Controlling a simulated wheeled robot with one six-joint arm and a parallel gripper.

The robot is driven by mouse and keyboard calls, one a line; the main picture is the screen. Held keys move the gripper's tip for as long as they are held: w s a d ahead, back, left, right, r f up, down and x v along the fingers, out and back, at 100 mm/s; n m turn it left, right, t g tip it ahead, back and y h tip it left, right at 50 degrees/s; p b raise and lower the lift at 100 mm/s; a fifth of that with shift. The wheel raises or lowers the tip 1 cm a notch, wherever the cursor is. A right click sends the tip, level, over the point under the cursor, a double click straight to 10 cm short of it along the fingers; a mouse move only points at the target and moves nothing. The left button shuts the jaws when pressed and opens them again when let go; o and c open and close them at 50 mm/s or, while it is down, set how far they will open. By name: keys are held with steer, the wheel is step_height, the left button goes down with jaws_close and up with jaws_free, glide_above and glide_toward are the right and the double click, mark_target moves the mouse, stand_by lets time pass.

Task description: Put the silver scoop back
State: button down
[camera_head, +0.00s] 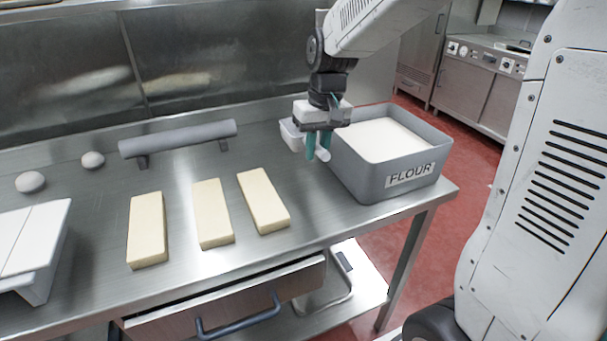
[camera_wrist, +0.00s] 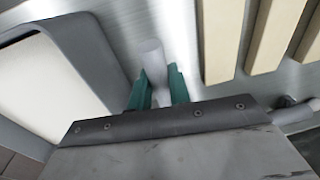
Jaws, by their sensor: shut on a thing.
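My gripper (camera_head: 318,150) points down just left of the flour bin (camera_head: 401,187). Its teal fingers are shut on the pale grey handle of the scoop (camera_head: 323,154). The scoop's pale bowl (camera_head: 292,136) shows to the left of and behind the fingers. In the wrist view the rounded handle (camera_wrist: 152,57) sticks out between the two fingertips (camera_wrist: 160,85), and the gripper body hides the rest. I cannot tell whether the scoop touches the counter. The bin is grey, labelled FLOUR, and full of white flour (camera_head: 385,139).
Three pale yellow blocks (camera_head: 263,200) lie on the steel counter (camera_head: 100,225) left of the bin. A grey bar on feet (camera_head: 180,138) stands behind them. Two grey round lumps (camera_head: 30,182) and a white stand (camera_head: 30,250) are at the left. A drawer handle (camera_head: 240,318) juts out in front.

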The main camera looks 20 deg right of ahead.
step_height(320, 180, down, 9)
steer(key=shift+f, duration=0.1)
stand_by(0.3)
steer(key=shift+f, duration=0.1)
steer(key=c, duration=1.3)
jaws_free()
step_height(320, 180, up, 12)
steer(key=d, duration=0.1)
steer(key=s+a+r+h, duration=0.1)
steer(key=s+r, duration=0.2)
steer(key=s, duration=2.2)
steer(key=shift+s+t, duration=0.25)
steer(key=shift+t, duration=0.05)
steer(key=shift+a, duration=0.1)
